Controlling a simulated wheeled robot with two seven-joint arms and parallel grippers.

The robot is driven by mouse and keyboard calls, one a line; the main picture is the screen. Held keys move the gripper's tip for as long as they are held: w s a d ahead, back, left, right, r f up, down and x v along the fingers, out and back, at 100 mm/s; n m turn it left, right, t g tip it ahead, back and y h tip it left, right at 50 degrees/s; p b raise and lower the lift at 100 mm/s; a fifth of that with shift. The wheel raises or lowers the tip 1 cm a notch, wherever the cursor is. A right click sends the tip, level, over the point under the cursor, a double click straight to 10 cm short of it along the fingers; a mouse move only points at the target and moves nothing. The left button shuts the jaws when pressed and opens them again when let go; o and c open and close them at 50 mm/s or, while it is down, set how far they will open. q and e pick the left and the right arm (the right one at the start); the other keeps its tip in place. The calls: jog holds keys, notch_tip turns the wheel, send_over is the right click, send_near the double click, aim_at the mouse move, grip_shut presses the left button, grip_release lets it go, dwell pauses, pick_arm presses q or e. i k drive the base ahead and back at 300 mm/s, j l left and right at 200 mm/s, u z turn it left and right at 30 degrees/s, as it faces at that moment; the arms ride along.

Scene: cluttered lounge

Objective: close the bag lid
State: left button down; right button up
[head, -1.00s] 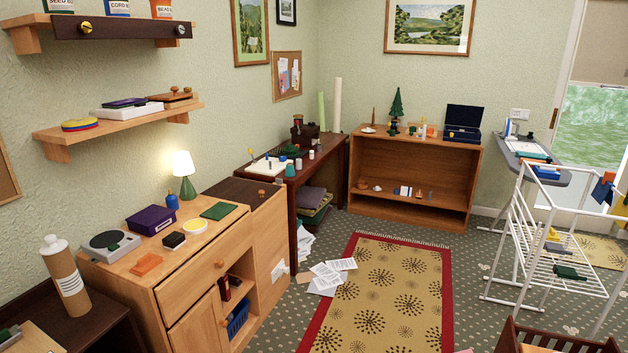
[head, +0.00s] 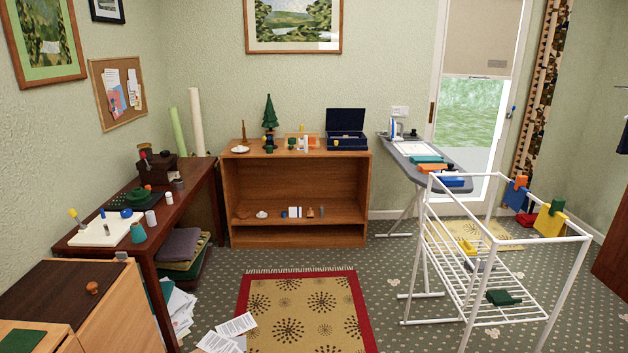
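I cannot make out a thing that is clearly a bag. A dark blue case (head: 346,143) stands on the right end of the top of the low wooden shelf unit in the head view. Its lid (head: 345,120) is raised upright at the back, so the case is open towards me. Small items seem to lie inside, too small to tell. Neither of my grippers shows in the head view.
The wooden shelf unit (head: 300,238) stands against the far wall. A patterned rug (head: 290,335) and loose papers (head: 222,335) lie before it. A white drying rack (head: 428,240) and an ironing board (head: 420,152) stand right. A dark table (head: 205,178) stands left.

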aim_at(336, 119)
jog(key=i, duration=2.65)
jog(key=i+z, duration=0.2)
jog(key=i, duration=0.4)
jog(key=i+z, duration=0.2)
jog(key=i, duration=0.4)
jog(key=i+j+z, duration=0.15)
jog(key=i, duration=0.45)
jog(key=i+j+z, duration=0.2)
jog(key=i, duration=0.4)
